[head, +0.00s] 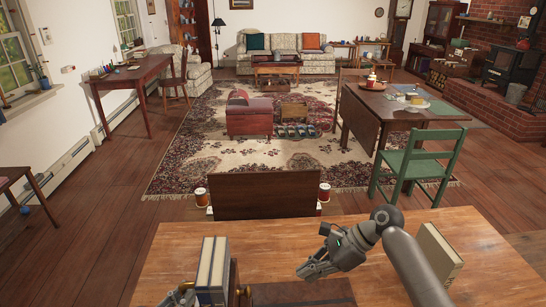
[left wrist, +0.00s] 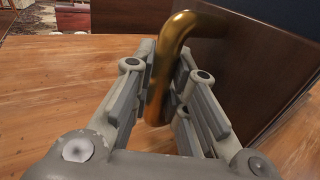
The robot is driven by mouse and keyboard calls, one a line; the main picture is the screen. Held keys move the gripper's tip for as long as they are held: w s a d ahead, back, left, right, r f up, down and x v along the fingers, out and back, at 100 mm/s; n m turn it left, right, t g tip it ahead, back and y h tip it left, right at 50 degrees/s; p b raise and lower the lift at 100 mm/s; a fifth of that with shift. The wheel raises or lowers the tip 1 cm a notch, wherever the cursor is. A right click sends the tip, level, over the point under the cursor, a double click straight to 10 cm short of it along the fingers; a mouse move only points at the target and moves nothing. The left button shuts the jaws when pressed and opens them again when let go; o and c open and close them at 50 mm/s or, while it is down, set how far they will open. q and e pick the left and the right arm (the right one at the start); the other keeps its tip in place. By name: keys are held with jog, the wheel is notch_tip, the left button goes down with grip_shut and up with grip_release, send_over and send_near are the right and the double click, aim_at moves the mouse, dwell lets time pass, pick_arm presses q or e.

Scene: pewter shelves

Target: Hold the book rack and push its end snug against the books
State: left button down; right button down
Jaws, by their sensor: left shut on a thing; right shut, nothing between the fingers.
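The book rack's dark wooden base (head: 305,293) lies at the near edge of the table, partly cut off by the frame. Pale books with dark bands (head: 212,264) stand upright at its left, beside a brass-coloured part. My left gripper (head: 184,290) is mostly hidden at the books' left. In the left wrist view, my left gripper (left wrist: 158,98) is shut on a bent brass rod (left wrist: 172,55), next to a dark wooden panel (left wrist: 255,65). My right gripper (head: 308,271) is shut and empty, above the table just beyond the rack base.
A beige book (head: 438,254) stands alone on the right of the wooden table (head: 400,232), beyond my right forearm. The table's middle is mostly clear.

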pick_arm(q)
jog(key=c, duration=1.3)
grip_release()
jog(key=shift+c, duration=0.2)
jog(key=shift+s, duration=0.1)
jog(key=v, duration=1.1)
jog(key=shift+s+a+f, duration=0.1)
jog(key=shift+s+a, duration=0.15)
jog(key=shift+s, duration=0.1)
